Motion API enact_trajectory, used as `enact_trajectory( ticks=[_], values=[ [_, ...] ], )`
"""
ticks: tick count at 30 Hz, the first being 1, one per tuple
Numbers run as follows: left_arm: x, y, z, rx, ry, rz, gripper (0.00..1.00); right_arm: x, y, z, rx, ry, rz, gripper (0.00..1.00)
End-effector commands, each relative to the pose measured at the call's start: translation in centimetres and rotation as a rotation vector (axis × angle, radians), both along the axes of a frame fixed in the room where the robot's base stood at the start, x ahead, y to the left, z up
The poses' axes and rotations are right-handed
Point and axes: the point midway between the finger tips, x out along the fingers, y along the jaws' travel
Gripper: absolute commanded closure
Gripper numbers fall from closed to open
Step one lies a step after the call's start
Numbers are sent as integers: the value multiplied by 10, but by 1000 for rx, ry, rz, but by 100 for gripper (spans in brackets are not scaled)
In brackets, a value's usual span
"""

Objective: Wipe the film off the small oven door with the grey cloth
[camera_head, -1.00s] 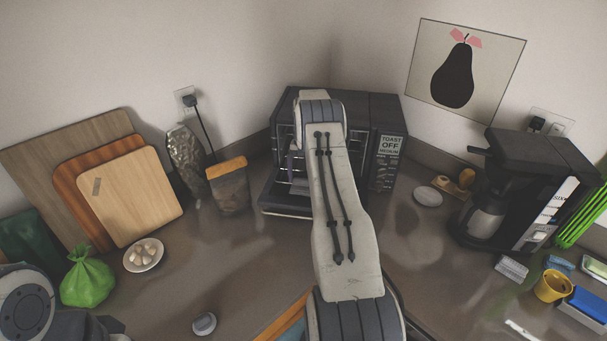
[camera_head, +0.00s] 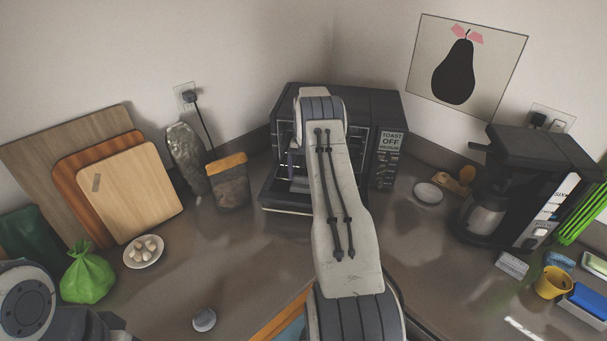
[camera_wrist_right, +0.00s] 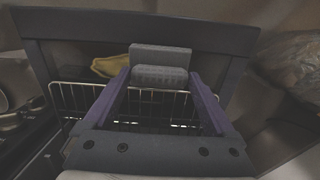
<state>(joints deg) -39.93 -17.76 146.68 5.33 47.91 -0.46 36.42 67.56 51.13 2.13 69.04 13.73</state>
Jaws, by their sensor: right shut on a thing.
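The small oven (camera_head: 350,100) stands in the corner, dark, with a "TOAST OFF" display. Its door (camera_head: 284,206) appears lowered in front of the wire racks; the dark door frame (camera_wrist_right: 220,37) crosses the top of the right wrist view. My right arm hides much of the oven in the head view. I cannot make out the film. Part of my left arm shows at lower left; its gripper is out of view.
Left of the oven are a brown bag (camera_head: 230,186), a silvery bag (camera_head: 186,155) and cutting boards (camera_head: 128,195). A coffee maker (camera_head: 515,190) and a white dish (camera_head: 428,193) stand to the right. A yellow item (camera_wrist_right: 108,66) lies beside the cloth in the right wrist view.

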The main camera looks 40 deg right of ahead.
Motion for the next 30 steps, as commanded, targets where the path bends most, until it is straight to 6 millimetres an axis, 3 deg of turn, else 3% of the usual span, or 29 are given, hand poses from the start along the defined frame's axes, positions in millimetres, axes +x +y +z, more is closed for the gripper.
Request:
enact_trajectory(
  ticks=[21, 30],
  values=[
    [0, 0, -6, 0, 0, 0, 50, -1, 1, -9, 0, 0, 0, 54],
    [0, 0, -5, 0, 0, 0, 50, -15, -10, -8, 1, 1, -1, 54]
  ],
)
